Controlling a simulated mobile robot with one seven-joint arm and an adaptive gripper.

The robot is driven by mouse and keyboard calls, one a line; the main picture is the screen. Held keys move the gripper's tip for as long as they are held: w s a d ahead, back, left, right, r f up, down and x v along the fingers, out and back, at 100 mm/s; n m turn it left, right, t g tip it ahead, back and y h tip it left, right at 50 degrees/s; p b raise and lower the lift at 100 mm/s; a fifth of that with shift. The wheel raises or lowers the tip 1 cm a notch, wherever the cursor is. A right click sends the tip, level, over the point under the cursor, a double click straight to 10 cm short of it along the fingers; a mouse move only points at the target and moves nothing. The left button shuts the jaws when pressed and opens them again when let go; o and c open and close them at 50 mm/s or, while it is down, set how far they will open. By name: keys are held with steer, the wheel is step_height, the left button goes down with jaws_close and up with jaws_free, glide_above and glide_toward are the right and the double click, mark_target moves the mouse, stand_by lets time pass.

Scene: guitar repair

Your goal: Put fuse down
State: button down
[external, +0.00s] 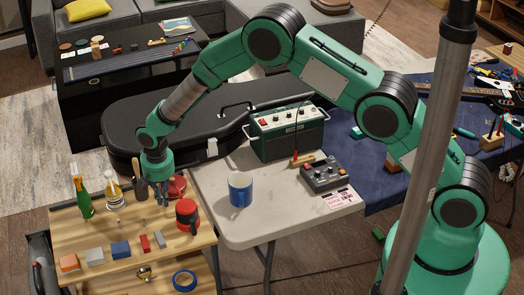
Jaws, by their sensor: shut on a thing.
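My gripper (161,200) points down over the right part of the wooden bench top (130,243), at the end of my green arm. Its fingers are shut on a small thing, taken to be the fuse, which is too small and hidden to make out. I cannot tell whether the fingertips touch the bench top. A red and black jar-like thing (187,214) stands just right of the fingers. A red round thing (177,186) lies close behind them.
Green (83,197) and clear (113,192) bottles stand left of my gripper. Several small blocks line the bench front, including a blue one (121,249). A white table (270,221) at right holds a blue mug (240,189), an amplifier (288,133) and a grey pedal (323,175).

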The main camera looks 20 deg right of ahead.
steer(key=shift+f, duration=1.2)
steer(key=shift+f, duration=0.2)
steer(key=c, duration=1.9)
jaws_free()
steer(key=shift+o, duration=0.2)
steer(key=shift+r, duration=0.1)
step_height(320, 180, up, 12)
steer(key=s+p, duration=0.1)
steer(key=shift+r, duration=0.1)
